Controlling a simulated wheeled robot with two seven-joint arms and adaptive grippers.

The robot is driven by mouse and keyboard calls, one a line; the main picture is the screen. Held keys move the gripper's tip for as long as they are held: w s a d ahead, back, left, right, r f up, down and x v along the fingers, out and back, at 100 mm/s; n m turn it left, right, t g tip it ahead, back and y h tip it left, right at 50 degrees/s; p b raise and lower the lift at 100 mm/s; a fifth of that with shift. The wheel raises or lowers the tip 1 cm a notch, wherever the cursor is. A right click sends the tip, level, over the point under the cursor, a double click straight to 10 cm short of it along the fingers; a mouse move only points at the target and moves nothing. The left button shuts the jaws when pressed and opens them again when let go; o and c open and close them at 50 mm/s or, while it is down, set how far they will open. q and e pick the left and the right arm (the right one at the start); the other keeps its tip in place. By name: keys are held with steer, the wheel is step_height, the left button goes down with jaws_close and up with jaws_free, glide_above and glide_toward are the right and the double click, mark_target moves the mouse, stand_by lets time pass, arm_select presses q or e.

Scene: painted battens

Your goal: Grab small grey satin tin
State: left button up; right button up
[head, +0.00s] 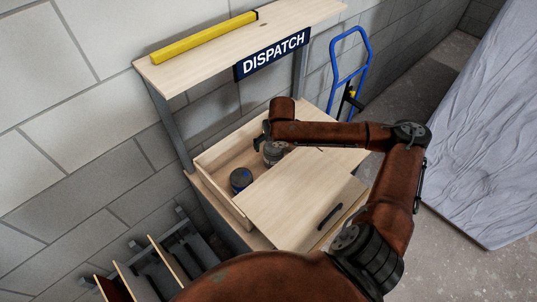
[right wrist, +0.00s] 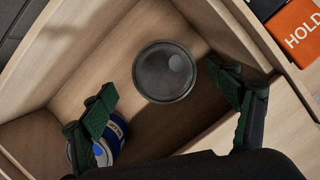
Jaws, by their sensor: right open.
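The small grey tin (right wrist: 165,72) has a round dark grey lid and stands in an open wooden compartment. In the head view the grey tin (head: 273,155) is partly hidden by my right arm. My right gripper (right wrist: 160,84) is open, with its green-padded fingers on either side of the tin in the picture. I see no contact with it. A dark tin with a blue mark (head: 240,180) stands in the same compartment; in the right wrist view this blue-labelled tin (right wrist: 115,133) is partly hidden behind the left finger. My left gripper is not in view.
The compartment's wooden walls (head: 218,150) stand close around the tins. A wooden panel with a dark handle (head: 300,198) lies in front. An orange HOLD label (right wrist: 298,32) sits outside the compartment. Above is a shelf with a yellow level (head: 205,38) and a DISPATCH sign (head: 272,54).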

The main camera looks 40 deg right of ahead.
mark_target(271, 147)
steer(key=shift+b+x, duration=0.4)
steer(key=shift+x, duration=1.4)
steer(key=shift+w+d+f, duration=0.1)
steer(key=shift+w+f, duration=0.05)
steer(key=shift+f, duration=0.4)
steer(key=b+x, duration=0.1)
steer(key=x, duration=0.3)
steer(key=shift+d+f, duration=0.2)
steer(key=shift+f, duration=0.2)
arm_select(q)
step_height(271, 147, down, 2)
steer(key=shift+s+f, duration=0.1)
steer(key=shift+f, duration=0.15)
arm_select(e)
steer(key=shift+c, duration=0.7)
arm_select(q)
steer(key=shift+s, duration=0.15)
arm_select(e)
steer(key=shift+r, duration=0.1)
steer(key=c, duration=1.7)
